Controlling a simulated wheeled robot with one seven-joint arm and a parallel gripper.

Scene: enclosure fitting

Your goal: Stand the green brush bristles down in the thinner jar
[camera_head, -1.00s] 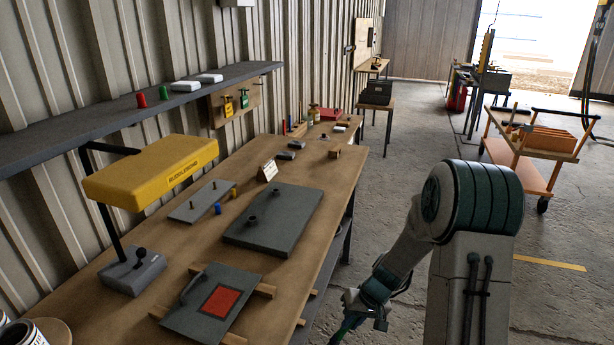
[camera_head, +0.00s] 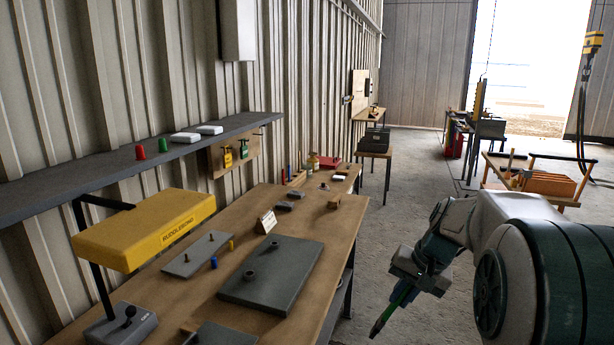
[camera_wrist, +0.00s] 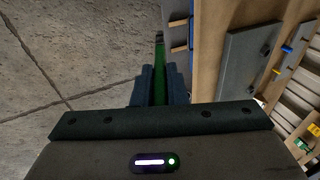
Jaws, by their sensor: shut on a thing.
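My gripper (camera_head: 408,277) is shut on the green brush (camera_head: 391,308), right of the workbench and above the floor. The brush slants down and to the left, with its dark end lowest. In the wrist view, the green handle (camera_wrist: 159,75) shows between the two fingers (camera_wrist: 159,92), its dark end pointing away from me. A small jar-like container (camera_head: 313,161) stands near the far end of the bench. It is too small to tell whether it is the thinner jar.
The workbench (camera_head: 322,240) holds a grey plate (camera_head: 285,285), a panel with pegs (camera_head: 197,255), a yellow lamp-like unit (camera_head: 145,230) and small blocks. A shelf (camera_head: 90,180) runs along the wall. A trolley (camera_head: 530,180) stands at far right. The floor between is clear.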

